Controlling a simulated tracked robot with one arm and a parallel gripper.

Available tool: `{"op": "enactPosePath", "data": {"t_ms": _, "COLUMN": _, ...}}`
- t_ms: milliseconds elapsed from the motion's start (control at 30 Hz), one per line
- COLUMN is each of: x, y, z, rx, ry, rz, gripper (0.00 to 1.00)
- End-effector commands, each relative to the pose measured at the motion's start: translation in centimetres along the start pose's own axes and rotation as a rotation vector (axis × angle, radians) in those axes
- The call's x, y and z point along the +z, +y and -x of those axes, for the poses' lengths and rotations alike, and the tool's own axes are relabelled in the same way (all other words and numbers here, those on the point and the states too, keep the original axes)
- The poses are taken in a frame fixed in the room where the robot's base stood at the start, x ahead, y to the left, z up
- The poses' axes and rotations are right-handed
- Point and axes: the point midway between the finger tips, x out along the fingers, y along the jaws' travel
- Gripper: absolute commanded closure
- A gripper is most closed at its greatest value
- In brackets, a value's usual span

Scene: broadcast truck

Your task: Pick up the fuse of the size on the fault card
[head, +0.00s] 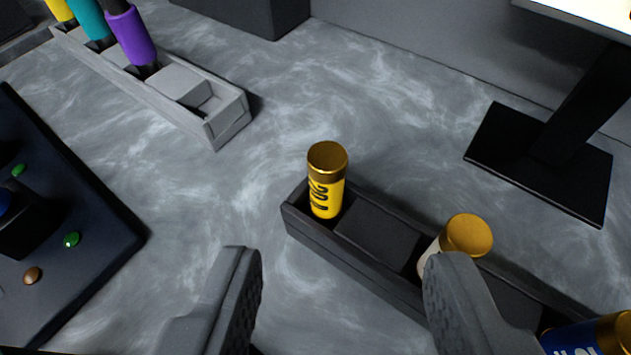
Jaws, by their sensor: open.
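A dark fuse rack (378,238) stands at the lower right of the head view. A yellow fuse (327,182) with a gold cap stands upright in its left slot; its lettering runs sideways and seems to include "20". A pale fuse with a gold cap (466,236) stands in the middle, partly hidden by my right finger. A blue fuse (578,338) with a gold cap is cut off at the bottom right corner. My gripper (345,285) is open and empty, in front of the rack. No readable fault card shows.
A grey rack (222,118) with yellow, teal and purple (133,35) handled items stands at the upper left. A dark panel (75,200) with small green and brown lights lies at left. A black stand base (540,160) is at right. The marbled surface between is clear.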

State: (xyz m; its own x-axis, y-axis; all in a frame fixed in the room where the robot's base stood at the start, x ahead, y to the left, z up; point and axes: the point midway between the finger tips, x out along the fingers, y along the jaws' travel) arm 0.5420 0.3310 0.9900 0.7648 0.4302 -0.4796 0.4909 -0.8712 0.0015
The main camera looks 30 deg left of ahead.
Motion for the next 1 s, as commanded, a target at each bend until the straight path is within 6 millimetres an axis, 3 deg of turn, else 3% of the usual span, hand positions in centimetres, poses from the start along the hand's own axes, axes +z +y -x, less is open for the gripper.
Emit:
{"op": "enactPosePath", "data": {"t_ms": 300, "x": 0.1, "y": 0.0, "z": -4.2, "rx": -0.001, "ry": -0.002, "rz": -0.002, "gripper": 0.56}}
{"op": "enactPosePath", "data": {"t_ms": 633, "x": 0.1, "y": -0.1, "z": -6.0, "rx": -0.001, "ry": 0.000, "rz": -0.003, "gripper": 0.56}}
{"op": "enactPosePath", "data": {"t_ms": 1000, "x": 0.2, "y": -0.5, "z": -10.1, "rx": 0.001, "ry": 0.001, "rz": -0.005, "gripper": 0.56}}
